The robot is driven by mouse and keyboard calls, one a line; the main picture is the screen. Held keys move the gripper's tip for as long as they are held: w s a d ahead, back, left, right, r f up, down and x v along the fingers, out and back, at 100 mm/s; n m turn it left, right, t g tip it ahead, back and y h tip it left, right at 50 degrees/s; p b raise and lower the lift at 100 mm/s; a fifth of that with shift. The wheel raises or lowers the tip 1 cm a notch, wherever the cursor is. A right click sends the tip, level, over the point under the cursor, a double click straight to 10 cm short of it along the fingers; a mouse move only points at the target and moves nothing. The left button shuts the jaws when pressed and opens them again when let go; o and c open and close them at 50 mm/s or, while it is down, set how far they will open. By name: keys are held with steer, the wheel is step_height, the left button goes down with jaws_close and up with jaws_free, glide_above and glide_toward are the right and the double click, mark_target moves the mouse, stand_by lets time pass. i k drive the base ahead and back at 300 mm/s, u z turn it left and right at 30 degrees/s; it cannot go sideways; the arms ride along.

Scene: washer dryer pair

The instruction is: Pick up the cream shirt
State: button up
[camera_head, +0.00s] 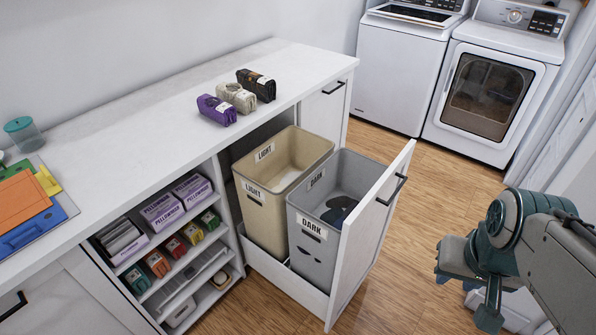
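The cream shirt (237,97) is a folded, rolled bundle with a dark label or band, lying on the white countertop (150,115). It sits between a purple bundle (217,110) at its lower left and a dark brown or black bundle (257,84) at its upper right, close to both. My gripper (468,290) is at the lower right, over the floor side of the open drawer and far from the cream shirt. Its finger parts are seen at an angle, and I cannot tell whether they are open or shut. No shirt shows in it.
A pulled-out drawer (375,235) holds a beige LIGHT bin (262,205) and a grey DARK bin (312,250) with dark cloth inside. It juts out below the countertop. Shelves (160,245) with boxes are at left. A washer (400,70) and dryer (490,90) stand behind.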

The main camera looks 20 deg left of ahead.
mark_target(245, 102)
steer(key=k, duration=0.25)
steer(key=u, duration=0.85)
steer(key=i, duration=0.5)
